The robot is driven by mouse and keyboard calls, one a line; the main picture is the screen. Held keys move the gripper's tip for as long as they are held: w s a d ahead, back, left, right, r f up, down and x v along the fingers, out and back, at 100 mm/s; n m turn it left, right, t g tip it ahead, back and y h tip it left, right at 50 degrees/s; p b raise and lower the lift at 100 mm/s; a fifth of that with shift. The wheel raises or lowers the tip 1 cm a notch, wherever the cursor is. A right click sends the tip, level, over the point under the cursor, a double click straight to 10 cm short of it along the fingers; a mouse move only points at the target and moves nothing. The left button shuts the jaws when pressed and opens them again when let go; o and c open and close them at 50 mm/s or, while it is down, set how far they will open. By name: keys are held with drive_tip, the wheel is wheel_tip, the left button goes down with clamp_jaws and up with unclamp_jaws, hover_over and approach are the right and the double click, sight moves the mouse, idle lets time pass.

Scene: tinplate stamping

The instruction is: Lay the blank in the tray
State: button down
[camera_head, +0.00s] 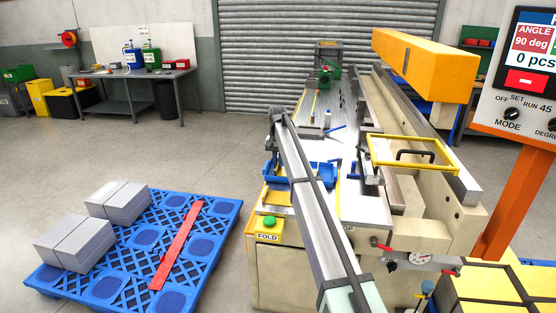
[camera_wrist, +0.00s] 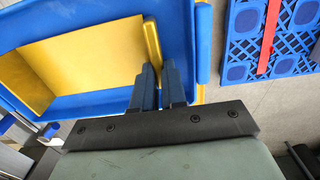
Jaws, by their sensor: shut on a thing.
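The blue tray (camera_head: 325,177) sits on the near left end of the bench, partly behind my arm. In the wrist view the blue tray (camera_wrist: 85,108) fills the upper left. My gripper (camera_wrist: 159,70) is over the tray's right part, inside its right wall. Its two dark fingers are shut on a narrow yellow piece, which I take as the blank (camera_wrist: 152,42), seen nearly edge-on. A larger yellow sheet (camera_wrist: 75,62) shows flat within the tray's outline. I cannot tell whether the held piece touches the tray floor. The fingertips are hidden in the head view.
A blue pallet (camera_head: 215,222) with grey stacks (camera_head: 75,240) and a red strip (camera_head: 178,245) stands left on the floor. The folding machine (camera_head: 410,190) with a yellow frame is right of the tray. A green button (camera_head: 269,222) is on the bench's near corner.

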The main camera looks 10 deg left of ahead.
idle(0.4)
drive_tip(key=c, duration=1.1)
unclamp_jaws()
drive_tip(key=shift+r, duration=0.1)
wheel_tip(320, 180, up, 14)
drive_tip(key=shift+f, duration=0.2)
